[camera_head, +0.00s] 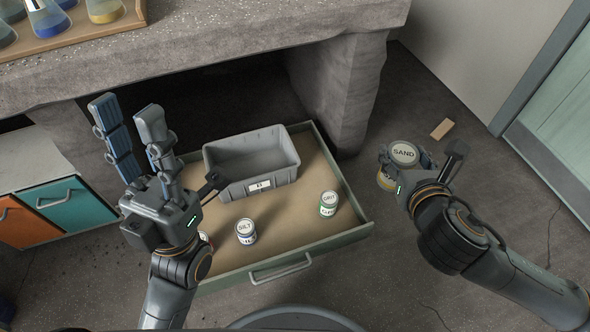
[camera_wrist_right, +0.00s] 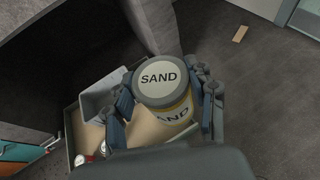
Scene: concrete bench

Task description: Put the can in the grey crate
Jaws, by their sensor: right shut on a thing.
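My right gripper (camera_head: 421,165) is shut on the can labelled SAND (camera_head: 404,153), with a pale lid and yellow side. It holds the can above the floor, right of the open drawer. In the right wrist view the SAND can (camera_wrist_right: 160,82) sits between the fingers, its lid facing the camera. The grey crate (camera_head: 285,178) stands at the back of the drawer, with a small white label on its front. Its visible inside looks empty. My left gripper (camera_head: 165,140) is open and empty, over the drawer's left side, its fingers pointing up and away.
In the open drawer (camera_head: 300,257) stand a SILT can (camera_head: 245,232), a green-banded GRIT can (camera_head: 329,204) and another can mostly hidden by my left gripper. A stone bench leg (camera_head: 340,95) rises behind the drawer. A tray of flasks (camera_head: 75,38) is on the bench.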

